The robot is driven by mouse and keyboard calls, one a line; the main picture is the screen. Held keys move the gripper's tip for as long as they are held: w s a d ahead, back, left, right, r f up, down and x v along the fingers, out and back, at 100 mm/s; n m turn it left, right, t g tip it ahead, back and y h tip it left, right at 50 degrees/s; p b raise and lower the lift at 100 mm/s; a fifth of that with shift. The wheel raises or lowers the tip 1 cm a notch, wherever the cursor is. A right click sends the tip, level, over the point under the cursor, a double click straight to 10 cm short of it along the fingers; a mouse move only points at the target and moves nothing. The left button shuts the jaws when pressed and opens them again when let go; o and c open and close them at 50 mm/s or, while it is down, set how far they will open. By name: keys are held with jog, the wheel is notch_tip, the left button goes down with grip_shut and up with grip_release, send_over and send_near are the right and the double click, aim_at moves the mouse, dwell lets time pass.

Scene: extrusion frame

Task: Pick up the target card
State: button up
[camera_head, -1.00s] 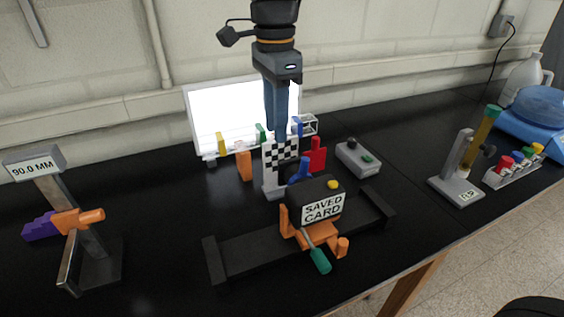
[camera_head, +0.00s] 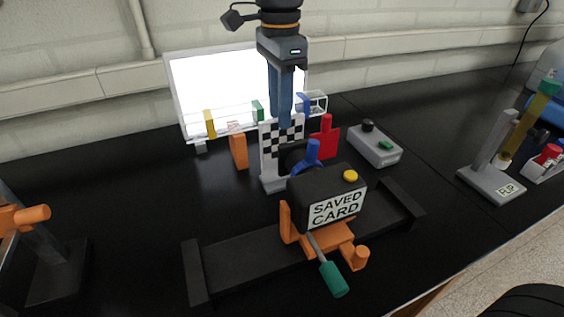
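The target card is a black-and-white checkered card (camera_head: 270,138) standing upright in a pale grey holder (camera_head: 274,183), in the middle of the head view. My gripper (camera_head: 284,122) points straight down over the card. Its blue-grey fingers reach the card's top edge, and one finger overlaps the checkered face. I cannot tell whether the fingers touch or grip the card. The card appears to stand in its holder.
A black camera-like box labelled "SAVED CARD" (camera_head: 336,208) stands on a dark rail (camera_head: 240,262) in front of the card. A bright white panel (camera_head: 215,85) stands behind.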

aim_at(282, 142)
jog(key=f, duration=0.2)
jog(key=f+p, duration=0.1)
jog(key=f, duration=0.1)
jog(key=f+p, duration=0.1)
jog(key=f, duration=0.2)
jog(key=shift+s+d+f, duration=0.1)
jog(key=shift+s+d, duration=0.1)
jog(key=shift+s, duration=0.15)
jog(key=shift+f, duration=0.4)
grip_shut()
dwell(0.8)
